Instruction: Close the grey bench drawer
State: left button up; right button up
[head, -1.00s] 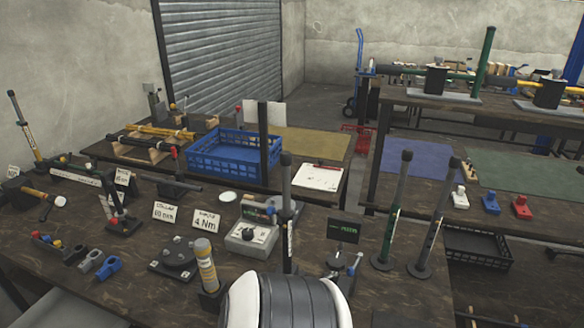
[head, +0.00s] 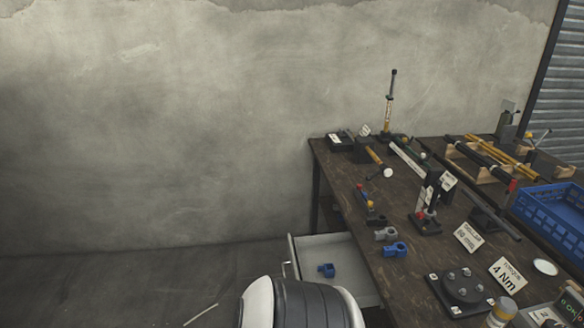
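The grey bench drawer (head: 345,246) is pulled out from the left side of the dark workbench (head: 350,185) in the head view. Its front and handle (head: 286,270) face left, away from the bench. A small blue part (head: 326,270) lies inside it. The near part of the drawer is hidden behind a black and white part of my own body. Neither of my grippers shows in this view.
The bench top above the drawer holds blue and grey clamps (head: 395,249), a black round fixture (head: 461,287), sign cards and a blue crate (head: 550,212). The floor (head: 150,285) left of the drawer looks mostly clear, with a thin pale strip near the bottom edge.

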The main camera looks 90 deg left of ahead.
aim_at(341, 249)
jog(key=k+u, duration=0.1)
jog(key=u, duration=2.25)
